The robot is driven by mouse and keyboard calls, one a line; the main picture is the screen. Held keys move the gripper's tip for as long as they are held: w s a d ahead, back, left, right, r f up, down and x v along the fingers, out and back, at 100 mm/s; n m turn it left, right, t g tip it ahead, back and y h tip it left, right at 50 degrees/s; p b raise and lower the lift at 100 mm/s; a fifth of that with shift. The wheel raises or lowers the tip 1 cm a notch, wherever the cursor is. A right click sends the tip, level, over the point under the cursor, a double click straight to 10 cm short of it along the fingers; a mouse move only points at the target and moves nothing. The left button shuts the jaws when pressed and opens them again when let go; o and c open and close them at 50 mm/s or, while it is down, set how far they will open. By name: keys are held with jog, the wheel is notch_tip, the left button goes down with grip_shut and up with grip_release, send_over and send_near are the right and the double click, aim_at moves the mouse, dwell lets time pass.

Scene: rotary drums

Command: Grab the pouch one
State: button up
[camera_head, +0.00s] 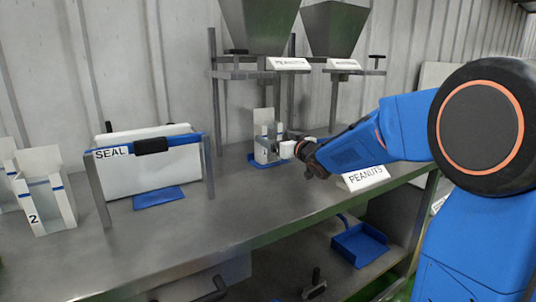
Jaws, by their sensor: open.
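A white, open-topped pouch with a tall back panel (264,117) stands upright on a blue pad (258,162) under the left hopper. No number is readable on it. My gripper (282,149) is at its right side, open, with pale fingers beside or around the pouch's right edge; I cannot tell whether they touch it. At the far left stands a white pouch marked 2 (46,203) with a blue band. Another similar pouch (9,184) is behind it, cut off by the picture's edge, its number hidden.
A SEAL station (150,146) with a blue top bar and blue pad (158,196) stands left of centre. Hoppers (258,24) hang above the back of the bench. A PEANUTS sign (363,178) lies under my arm. The bench's middle front is clear.

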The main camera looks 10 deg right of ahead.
jog(key=shift+x, duration=2.6)
jog(key=shift+s+a+r, duration=0.1)
jog(key=shift+a, duration=0.05)
jog(key=c, duration=2.1)
jog(key=shift+r, duration=0.1)
jog(key=shift+r, duration=0.3)
send_near(272, 133)
jog(key=s+r, duration=0.1)
jog(key=s+d, duration=0.1)
jog(key=s, duration=0.1)
jog(key=s+r, duration=0.1)
jog(key=shift+s+d+r, duration=0.35)
